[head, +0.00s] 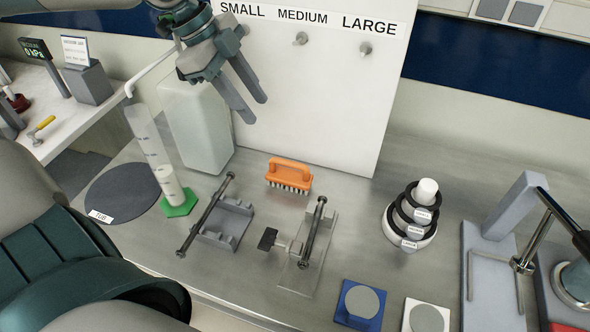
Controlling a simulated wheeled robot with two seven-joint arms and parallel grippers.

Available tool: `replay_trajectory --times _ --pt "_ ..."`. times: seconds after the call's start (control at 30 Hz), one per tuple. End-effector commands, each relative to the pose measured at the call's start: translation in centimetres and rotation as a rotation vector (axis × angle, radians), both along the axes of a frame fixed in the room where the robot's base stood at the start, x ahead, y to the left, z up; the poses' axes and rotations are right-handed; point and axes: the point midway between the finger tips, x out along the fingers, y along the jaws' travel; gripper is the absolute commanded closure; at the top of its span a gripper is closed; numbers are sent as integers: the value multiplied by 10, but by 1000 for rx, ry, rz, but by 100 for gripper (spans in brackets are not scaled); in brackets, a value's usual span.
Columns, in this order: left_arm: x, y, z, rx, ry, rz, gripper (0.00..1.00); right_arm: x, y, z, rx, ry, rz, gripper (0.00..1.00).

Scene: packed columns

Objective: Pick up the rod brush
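The gripper is well clear of the brush. My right gripper is not in view.
Left of the brush stand a translucent jug (198,125) and a cylinder on a green base (178,203). In front are a grey rod cradle (224,222) and a clamp stand with a rod (318,230). Stacked black-and-white rings (412,222) stand to the right.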

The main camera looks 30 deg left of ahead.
Motion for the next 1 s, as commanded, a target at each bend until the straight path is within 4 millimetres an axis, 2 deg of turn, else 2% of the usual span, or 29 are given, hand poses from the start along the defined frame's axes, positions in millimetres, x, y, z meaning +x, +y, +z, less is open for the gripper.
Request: replay_trajectory --times 0.27,0.47,1.0 --pt "0 0 0 0 0 0 66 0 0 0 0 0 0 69" --pt "2 -3 -8 0 2 0 66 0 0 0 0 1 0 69" --pt "17 -23 -65 2 4 -1 66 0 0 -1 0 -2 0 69"
